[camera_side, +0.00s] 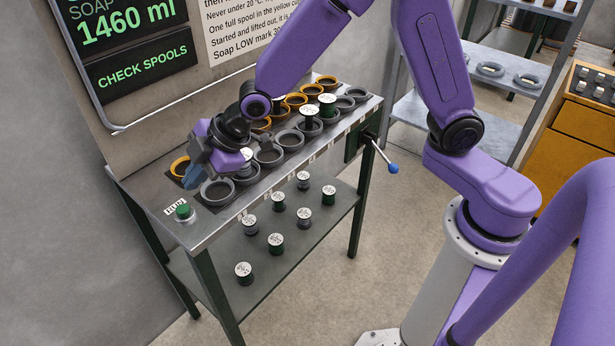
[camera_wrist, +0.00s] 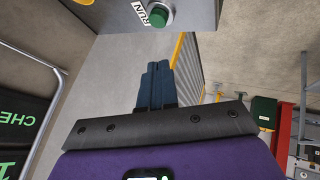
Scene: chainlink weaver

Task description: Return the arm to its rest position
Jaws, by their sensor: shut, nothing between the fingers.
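My gripper (camera_side: 190,178) is over the left end of the bench (camera_side: 205,235), above the cup rows and close to the green RUN button (camera_side: 183,211). In the wrist view its blue fingers (camera_wrist: 157,84) are together and hold nothing. The RUN button (camera_wrist: 158,17) shows at the top of the wrist view, apart from the fingers. My arm reaches across from the right, bent at the elbow.
Grey cups (camera_side: 217,192) and yellow cups (camera_side: 180,167) line the bench; some hold spools (camera_side: 327,104). Several spools (camera_side: 276,241) stand on the lower shelf. A blue-knobbed lever (camera_side: 393,168) sticks out right. A screen (camera_side: 145,65) reads CHECK SPOOLS.

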